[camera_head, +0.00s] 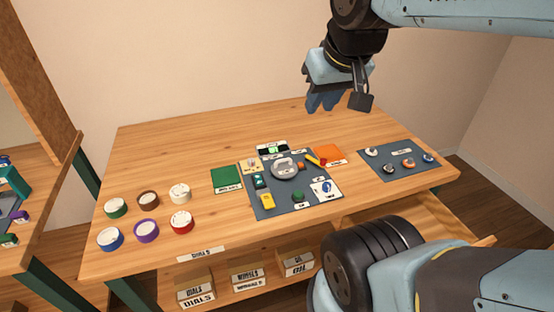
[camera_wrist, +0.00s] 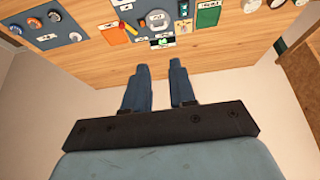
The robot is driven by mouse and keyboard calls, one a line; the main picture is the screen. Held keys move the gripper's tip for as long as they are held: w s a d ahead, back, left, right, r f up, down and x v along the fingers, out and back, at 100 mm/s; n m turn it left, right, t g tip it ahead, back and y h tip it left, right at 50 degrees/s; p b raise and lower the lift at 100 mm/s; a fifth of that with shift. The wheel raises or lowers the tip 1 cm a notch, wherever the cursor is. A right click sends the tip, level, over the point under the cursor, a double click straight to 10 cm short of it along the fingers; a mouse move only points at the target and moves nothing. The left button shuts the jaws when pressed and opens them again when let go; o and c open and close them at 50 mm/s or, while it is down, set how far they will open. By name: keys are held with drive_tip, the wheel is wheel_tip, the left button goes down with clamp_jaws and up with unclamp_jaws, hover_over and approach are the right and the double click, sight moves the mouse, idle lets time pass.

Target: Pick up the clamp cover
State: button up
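No readable label marks which thing is the clamp cover. On the dark blue centre mat (camera_head: 262,202) lies a grey round part (camera_head: 285,168), with a yellow block (camera_head: 267,201), a green round piece (camera_head: 298,196) and a white card (camera_head: 325,189). The smaller blue mat (camera_head: 385,173) at the right holds several small grey, white and orange round parts, among them an orange one (camera_head: 408,163). My gripper (camera_head: 325,105) hangs in the air above the table's back edge, away from both mats. In the wrist view (camera_wrist: 158,70) its two fingers are apart with nothing between them.
Several coloured round dials, one of them red (camera_head: 182,222), stand at the table's left. A green square (camera_head: 226,178) and an orange square (camera_head: 329,155) lie by the centre mat. Labelled boxes (camera_head: 248,274) sit on a shelf below. The table's back left is clear.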

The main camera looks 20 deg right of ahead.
drive_tip(key=w+a+f+n+g+h, duration=0.4)
drive_tip(key=w+f+n+g+h, duration=0.3)
drive_tip(key=w+f, duration=0.6)
drive_tip(key=n+t+h, duration=0.2)
drive_tip(key=n+h, duration=0.4)
drive_tip(key=n, duration=0.3)
approach(276, 167)
drive_tip(key=a+r, duration=0.3)
drive_tip(key=r, duration=0.1)
drive_tip(key=shift+s+a+h, duration=0.2)
drive_tip(key=shift+s+h, duration=0.1)
drive_tip(key=shift+s, duration=0.1)
drive_tip(key=shift+t, duration=0.3)
drive_tip(key=x, duration=1.3)
drive_tip(key=shift+d+f, duration=0.2)
drive_tip(key=shift+f, duration=0.1)
clamp_jaws()
